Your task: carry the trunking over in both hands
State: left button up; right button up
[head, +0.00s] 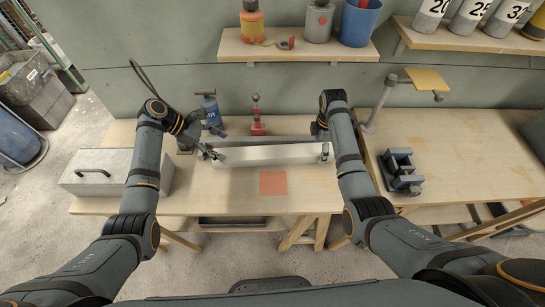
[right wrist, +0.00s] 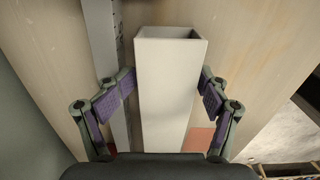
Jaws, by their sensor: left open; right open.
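The trunking (head: 270,154) is a long white square-section duct lying across the wooden workbench, above a red square mark (head: 273,183). In the right wrist view its open end (right wrist: 170,80) points away from me, between the finger pads. My left gripper (head: 218,154) is at the trunking's left end, open. My right gripper (head: 325,150) is at its right end. In the right wrist view the right gripper (right wrist: 168,90) is open, with one finger on each side of the trunking and a gap to each. The left finger pads' contact is too small to tell.
A grey metal strip (right wrist: 103,50) lies beside the trunking. A grey toolbox (head: 115,171) stands at the bench's left. A blue bottle jack (head: 211,110) and a red tool (head: 257,122) stand behind. A second bench at right holds a dark vise-like block (head: 400,172). A shelf (head: 300,50) hangs above.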

jog(key=shift+r, duration=4)
